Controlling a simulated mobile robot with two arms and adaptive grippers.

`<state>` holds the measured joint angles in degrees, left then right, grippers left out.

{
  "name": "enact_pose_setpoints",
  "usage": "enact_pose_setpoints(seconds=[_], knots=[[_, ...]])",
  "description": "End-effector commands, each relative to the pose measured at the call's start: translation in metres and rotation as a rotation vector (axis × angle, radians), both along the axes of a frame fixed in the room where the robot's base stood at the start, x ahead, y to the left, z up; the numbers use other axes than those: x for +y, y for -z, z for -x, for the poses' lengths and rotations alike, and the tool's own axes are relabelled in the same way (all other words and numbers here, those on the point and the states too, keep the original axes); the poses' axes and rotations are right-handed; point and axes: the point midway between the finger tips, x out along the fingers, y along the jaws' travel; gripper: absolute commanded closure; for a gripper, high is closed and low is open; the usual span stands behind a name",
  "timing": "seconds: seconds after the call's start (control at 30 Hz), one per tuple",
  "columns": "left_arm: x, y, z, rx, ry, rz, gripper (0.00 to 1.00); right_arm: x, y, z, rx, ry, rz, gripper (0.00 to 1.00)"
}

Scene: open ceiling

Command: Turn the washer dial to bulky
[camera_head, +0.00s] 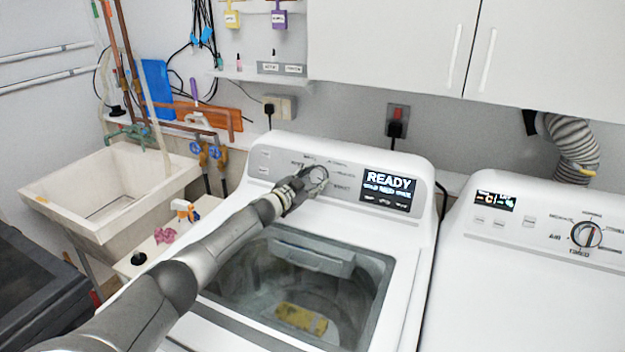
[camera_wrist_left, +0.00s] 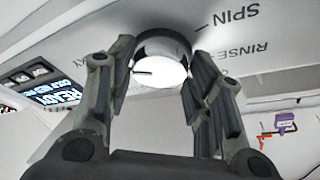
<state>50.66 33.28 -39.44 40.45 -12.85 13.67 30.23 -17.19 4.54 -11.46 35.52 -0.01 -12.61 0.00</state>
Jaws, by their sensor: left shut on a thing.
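The washer dial (camera_head: 319,176) is a round silver knob on the white washer's control panel (camera_head: 273,150). My left gripper (camera_head: 305,183) reaches it from the front left and covers part of it. In the left wrist view, the dial (camera_wrist_left: 160,72) sits between the two fingers of my left gripper (camera_wrist_left: 163,62), which are shut on its sides. A short dark line on its face points to the left of that view. Labels SPIN (camera_wrist_left: 237,17) and RINSE (camera_wrist_left: 242,51) appear upside down there. The bulky label is not readable. The washer display (camera_head: 388,188) reads READY. My right gripper is not in view.
The washer's glass lid (camera_head: 300,247) is below the panel, with a yellow item (camera_head: 301,319) visible through it. A second white machine with its own dial (camera_head: 586,235) stands at right. A sink (camera_head: 110,185) is at left. White cabinets (camera_head: 390,40) hang above.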

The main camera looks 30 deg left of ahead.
Motion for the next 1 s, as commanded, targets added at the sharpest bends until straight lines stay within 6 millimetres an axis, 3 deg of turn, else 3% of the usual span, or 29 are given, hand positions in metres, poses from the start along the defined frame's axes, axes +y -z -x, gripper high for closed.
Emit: enact_pose_setpoints(seconds=[0.43,0.47,0.6,1.0], knots=[[0.0002,0.0003,0.0001,0.001,0.004,-0.014,0.77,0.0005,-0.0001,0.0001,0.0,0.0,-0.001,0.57],[0.0002,0.0003,0.0001,0.001,0.004,-0.014,0.5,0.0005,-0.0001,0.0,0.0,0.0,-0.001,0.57],[0.0001,0.0002,0.0001,0.0,0.004,-0.013,0.32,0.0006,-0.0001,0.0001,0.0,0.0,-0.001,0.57],[0.0005,0.0002,0.0015,0.001,0.004,-0.011,0.31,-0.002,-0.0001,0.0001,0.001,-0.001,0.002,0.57]])
